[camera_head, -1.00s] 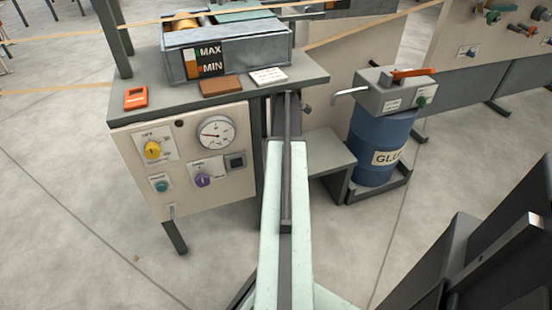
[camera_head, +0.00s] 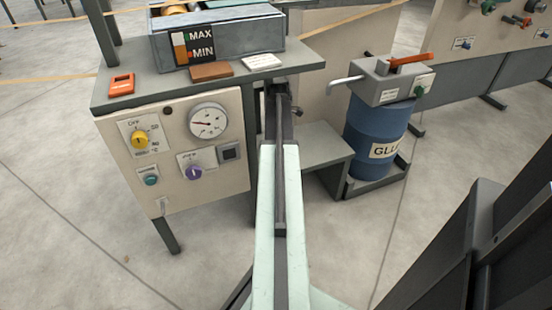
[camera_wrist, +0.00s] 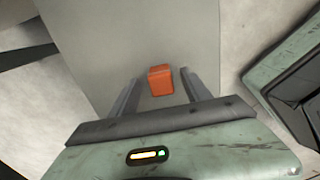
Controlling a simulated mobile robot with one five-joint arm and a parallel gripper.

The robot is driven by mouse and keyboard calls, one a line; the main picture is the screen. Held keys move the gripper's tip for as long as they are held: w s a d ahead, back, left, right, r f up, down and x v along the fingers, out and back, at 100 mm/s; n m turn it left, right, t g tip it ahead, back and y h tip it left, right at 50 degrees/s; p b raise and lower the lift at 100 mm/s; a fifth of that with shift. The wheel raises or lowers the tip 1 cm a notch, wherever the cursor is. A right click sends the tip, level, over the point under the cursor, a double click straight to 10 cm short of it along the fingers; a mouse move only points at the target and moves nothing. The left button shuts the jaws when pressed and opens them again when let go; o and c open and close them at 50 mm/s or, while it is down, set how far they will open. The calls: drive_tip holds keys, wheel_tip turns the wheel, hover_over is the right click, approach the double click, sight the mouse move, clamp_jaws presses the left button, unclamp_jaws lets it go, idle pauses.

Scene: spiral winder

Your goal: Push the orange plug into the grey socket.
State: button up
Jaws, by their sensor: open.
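An orange block (camera_wrist: 161,83), which looks like the plug, sits in the wrist view between the two fingers of my gripper (camera_wrist: 160,74). My fingers are open, with a gap on each side of the block. Grey surface lies behind it. In the head view my arm reaches to the right edge of the machine table, and the gripper end (camera_head: 281,97) is small and dark there; the block is hidden. A grey square fitting with a dark face (camera_head: 230,151), possibly the socket, is on the beige panel, right of the purple knob.
A blue glue drum (camera_head: 375,132) stands to the right, beyond a low grey shelf (camera_head: 318,148). Floor is clear at front left.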

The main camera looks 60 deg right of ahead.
wheel_tip(320, 180, down, 2)
drive_tip(key=shift+f+b, duration=0.15)
drive_tip(key=shift+b, duration=0.35)
clamp_jaws()
drive_tip(key=shift+r, duration=0.2)
drive_tip(key=shift+r+p, duration=0.45)
drive_tip(key=shift+p, duration=0.25)
wheel_tip(320, 180, up, 4)
drive_tip(key=p, duration=0.3)
drive_tip(key=shift+f, duration=0.25)
drive_tip(key=s+a+p, duration=0.1)
drive_tip(key=s+a, duration=0.8)
drive_tip(key=a, duration=0.3)
drive_tip(key=shift+s+a+r, duration=0.25)
drive_tip(key=shift+s+a, duration=0.1)
drive_tip(key=shift+s, duration=0.05)
